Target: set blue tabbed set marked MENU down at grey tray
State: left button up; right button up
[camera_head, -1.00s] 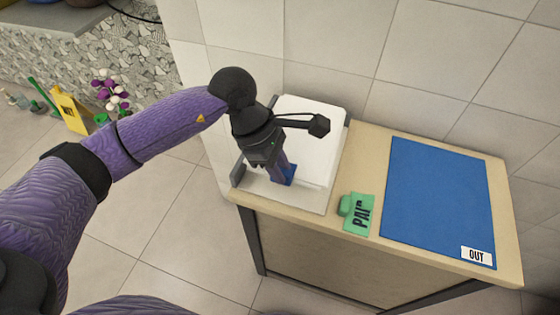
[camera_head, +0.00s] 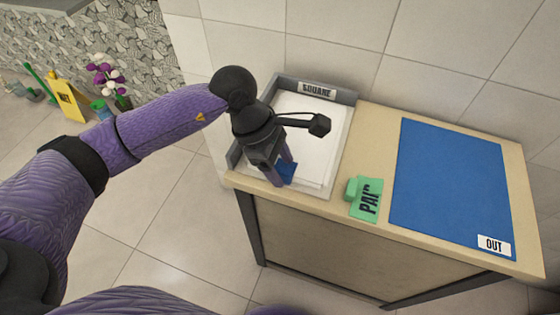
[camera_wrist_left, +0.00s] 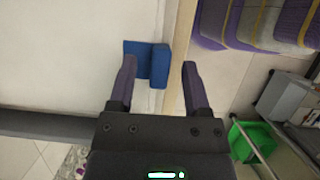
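No MENU lettering shows. My left gripper (camera_head: 282,168) is over the tray's front, fingers pointing down around the tab. In the left wrist view my left gripper (camera_wrist_left: 160,68) has its fingers spread, with the blue tab's block (camera_wrist_left: 159,66) between them and a gap on the right side. My right gripper is not in view.
A green tab piece (camera_head: 366,198) lettered PAI lies on the wooden cabinet top, right of the tray. A blue mat (camera_head: 450,182) labelled OUT covers the right part. A tiled wall stands behind. A yellow sign (camera_head: 70,100) and flowers stand at far left.

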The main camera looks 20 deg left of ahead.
pick_arm(q)
jog(key=shift+r, duration=0.1)
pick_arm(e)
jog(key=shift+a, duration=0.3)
